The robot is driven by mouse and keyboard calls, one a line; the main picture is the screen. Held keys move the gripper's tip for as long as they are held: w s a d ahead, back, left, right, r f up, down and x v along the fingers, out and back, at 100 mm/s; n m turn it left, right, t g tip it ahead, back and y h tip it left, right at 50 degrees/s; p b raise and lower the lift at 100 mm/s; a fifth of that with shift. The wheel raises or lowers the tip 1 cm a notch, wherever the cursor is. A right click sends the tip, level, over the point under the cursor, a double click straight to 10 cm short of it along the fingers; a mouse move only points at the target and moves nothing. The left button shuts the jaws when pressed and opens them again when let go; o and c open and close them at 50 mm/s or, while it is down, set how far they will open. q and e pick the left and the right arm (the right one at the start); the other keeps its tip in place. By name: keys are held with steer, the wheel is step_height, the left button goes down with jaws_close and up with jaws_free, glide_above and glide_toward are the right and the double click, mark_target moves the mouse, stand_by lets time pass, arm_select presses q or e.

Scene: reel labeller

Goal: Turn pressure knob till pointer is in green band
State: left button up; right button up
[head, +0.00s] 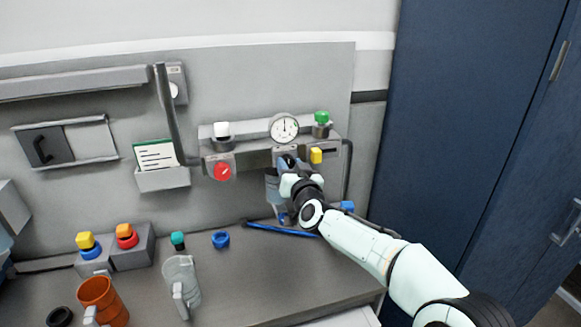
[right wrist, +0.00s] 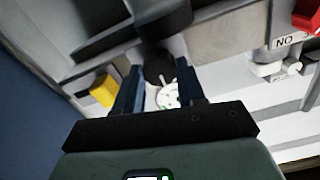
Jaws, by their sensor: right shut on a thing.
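The round white pressure gauge (head: 284,128) sits on top of the grey wall unit. Its dark pointer stands about straight up in the head view; I cannot make out the green band there. In the right wrist view, part of a white dial face (right wrist: 167,97) with small green marks shows between the fingers. My right gripper (head: 288,164) is at the unit just below the gauge. In the right wrist view its two fingers (right wrist: 160,86) are closed around a dark round knob (right wrist: 158,66), mostly hidden in the head view. My left gripper is out of view.
A yellow button (head: 316,155) is just right of the gripper, a red knob (head: 222,171) to its left. A green-topped valve (head: 321,124) stands right of the gauge. An orange mug (head: 103,300) and clear jug (head: 181,285) stand on the bench. A blue cabinet (head: 470,110) is at right.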

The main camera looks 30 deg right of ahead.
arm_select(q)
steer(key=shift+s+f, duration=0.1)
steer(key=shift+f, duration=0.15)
arm_select(e)
steer(key=shift+m, duration=0.4)
steer(key=shift+m+b, duration=0.65)
steer(key=shift+m, duration=0.35)
steer(key=m+b, duration=0.1)
steer(key=m, duration=0.2)
steer(key=shift+m, duration=0.3)
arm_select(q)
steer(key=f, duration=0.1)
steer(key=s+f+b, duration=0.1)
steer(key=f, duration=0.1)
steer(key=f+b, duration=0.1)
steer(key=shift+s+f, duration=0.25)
arm_select(e)
steer(key=m, duration=0.6)
arm_select(q)
steer(key=shift+b, duration=0.3)
arm_select(e)
steer(key=shift+d, duration=0.1)
steer(key=o, duration=1.1)
steer(key=shift+c, duration=0.2)
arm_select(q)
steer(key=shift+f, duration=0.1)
arm_select(e)
steer(key=shift+s, duration=0.1)
